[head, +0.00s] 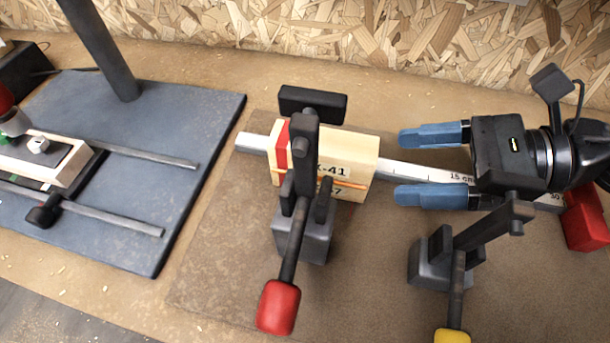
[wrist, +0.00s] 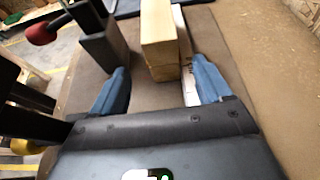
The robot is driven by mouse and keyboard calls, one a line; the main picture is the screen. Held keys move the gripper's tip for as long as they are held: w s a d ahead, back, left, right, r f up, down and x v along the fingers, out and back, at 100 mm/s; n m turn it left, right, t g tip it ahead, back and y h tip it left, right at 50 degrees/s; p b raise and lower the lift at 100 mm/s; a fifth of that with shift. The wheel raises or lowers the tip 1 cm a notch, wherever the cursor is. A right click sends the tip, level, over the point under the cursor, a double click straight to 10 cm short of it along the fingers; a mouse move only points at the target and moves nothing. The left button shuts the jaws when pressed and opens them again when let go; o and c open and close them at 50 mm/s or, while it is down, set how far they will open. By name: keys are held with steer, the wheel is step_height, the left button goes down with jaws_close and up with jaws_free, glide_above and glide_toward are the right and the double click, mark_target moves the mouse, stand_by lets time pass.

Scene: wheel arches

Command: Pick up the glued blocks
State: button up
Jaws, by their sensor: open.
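The glued blocks (head: 355,152) are pale wood, with a printed label, an orange line across the side and a red band at the left. In the wrist view the blocks (wrist: 158,35) stand ahead, between the lines of the two fingers. My gripper (head: 402,167) is open and empty, its blue fingers just right of the blocks and pointing at them. A red-handled clamp (head: 280,305) stands in front of the blocks and hides part of them. Whether its dark arm presses on them I cannot tell.
A marked metal rule (head: 420,172) runs behind and under the line of the blocks to a red block (head: 585,218). A yellow-handled clamp (head: 452,335) stands near my gripper. A blue-grey base plate (head: 200,115) with rails lies left. A chipboard wall (head: 400,30) closes the back.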

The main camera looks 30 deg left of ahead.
mark_target(351, 167)
steer(key=shift+a+f, duration=0.25)
steer(key=shift+f, duration=0.35)
steer(key=shift+x, duration=1.45)
steer(key=shift+p+x, duration=0.85)
steer(key=shift+x, duration=1.7)
steer(key=shift+w, duration=0.15)
steer(key=shift+r, duration=0.1)
steer(key=c, duration=1.1)
steer(key=shift+r, duration=0.1)
